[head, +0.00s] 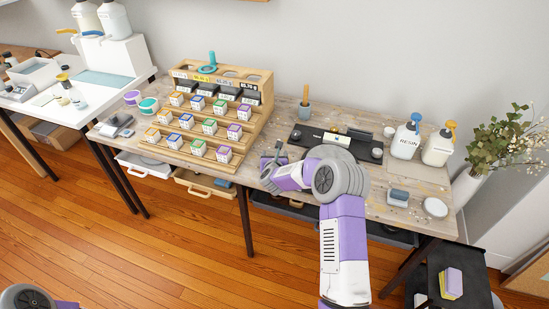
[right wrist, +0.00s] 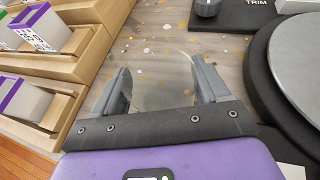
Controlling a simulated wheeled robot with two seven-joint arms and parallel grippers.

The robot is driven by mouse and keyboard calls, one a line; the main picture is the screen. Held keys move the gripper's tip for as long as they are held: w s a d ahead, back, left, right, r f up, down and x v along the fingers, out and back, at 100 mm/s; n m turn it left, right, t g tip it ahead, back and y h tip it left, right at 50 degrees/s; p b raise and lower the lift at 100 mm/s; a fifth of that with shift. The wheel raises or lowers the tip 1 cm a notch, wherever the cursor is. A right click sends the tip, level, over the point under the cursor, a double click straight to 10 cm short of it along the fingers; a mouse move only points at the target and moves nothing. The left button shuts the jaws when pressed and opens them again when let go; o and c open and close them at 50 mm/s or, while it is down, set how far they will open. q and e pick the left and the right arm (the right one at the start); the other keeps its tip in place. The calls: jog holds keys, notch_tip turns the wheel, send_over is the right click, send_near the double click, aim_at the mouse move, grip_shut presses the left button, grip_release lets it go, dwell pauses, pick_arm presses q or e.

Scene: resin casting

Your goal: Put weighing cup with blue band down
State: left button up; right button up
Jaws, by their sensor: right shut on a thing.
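My right gripper (head: 271,163) is low over the wooden bench (head: 380,211), just right of the stepped rack. In the right wrist view, its two fingers (right wrist: 160,68) stand apart, shut on a clear thing, taken as the weighing cup (right wrist: 158,92). Only a faint see-through outline of the cup shows between the fingers, with the speckled bench behind it. No blue band can be made out, and I cannot tell whether the cup touches the bench. My left gripper is not in view; only part of my left arm shows at the lower left.
The stepped wooden rack (head: 267,84) with several small boxes stands close on the left. A black station with a round grey plate (right wrist: 296,65) is close on the right. A resin bottle (head: 405,141) and a small round lid (head: 435,207) are farther right. Bare bench lies ahead.

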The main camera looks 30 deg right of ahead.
jog(key=shift+r, duration=0.1)
jog(key=o, duration=1)
